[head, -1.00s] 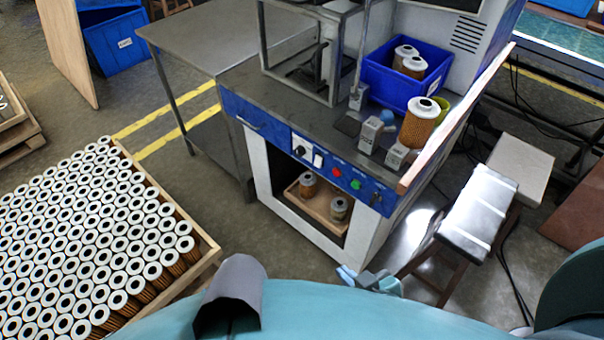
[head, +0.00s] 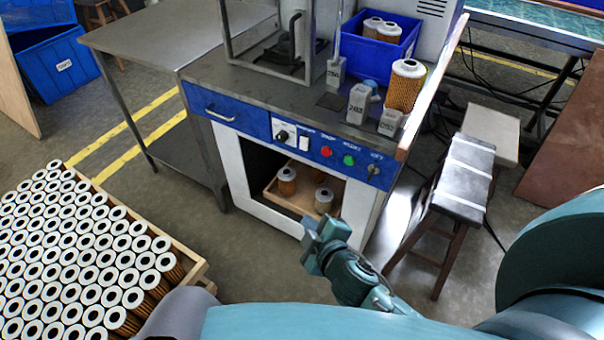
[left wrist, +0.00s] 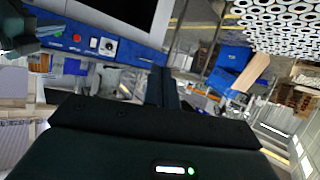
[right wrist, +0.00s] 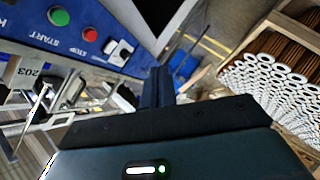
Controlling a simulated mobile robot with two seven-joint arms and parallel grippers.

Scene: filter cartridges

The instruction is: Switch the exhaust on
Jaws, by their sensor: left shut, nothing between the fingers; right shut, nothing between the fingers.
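The blue control panel (head: 305,145) is on the front of the grey-topped station. It carries a black rotary knob (head: 283,136), a small white switch (head: 305,143), a red button (head: 326,152), a green button (head: 348,160) and a key-like knob (head: 373,170). The exhaust label is too small to read. My right gripper (head: 322,232) is shut and empty, below and in front of the panel, apart from it. The right wrist view shows the white switch (right wrist: 120,52) beyond the fingers (right wrist: 158,87). My left gripper (left wrist: 163,88) is shut and empty, outside the head view; its wrist view shows the knob (left wrist: 109,46).
Below the panel, an open bay holds a wooden tray (head: 300,204) with filter cartridges. A blue bin (head: 372,48) and grey blocks stand on top. A stool (head: 465,180) is at right, a crate of cartridges (head: 190,280) at left. Floor is free between crate and station.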

